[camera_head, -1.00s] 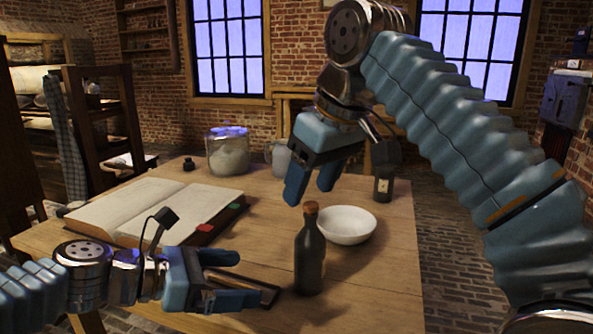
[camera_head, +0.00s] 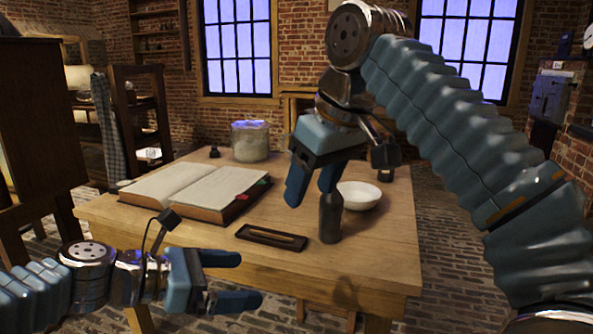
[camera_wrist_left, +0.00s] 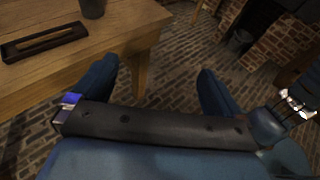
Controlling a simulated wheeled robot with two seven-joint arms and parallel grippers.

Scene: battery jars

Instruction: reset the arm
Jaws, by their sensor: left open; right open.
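My left gripper (camera_head: 240,280) is low at the left in the head view, beyond the table's near edge, its two fingers apart with nothing between them. In the left wrist view its fingers (camera_wrist_left: 155,95) are spread over the brick floor, beside the table. My right gripper (camera_head: 312,188) hangs from the raised right arm above the table, fingers pointing down and apart. It is in front of the dark bottle's top in the head view, so the bottle's neck is hidden. I see nothing held in it.
On the wooden table (camera_head: 370,255) are an open book (camera_head: 190,190), a dark tray with a stick (camera_head: 271,238), a dark bottle (camera_head: 330,220), a white bowl (camera_head: 361,196), a glass jar (camera_head: 250,142), an ink bottle (camera_head: 214,152) and a dark lantern (camera_head: 384,176). The table's front right is clear.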

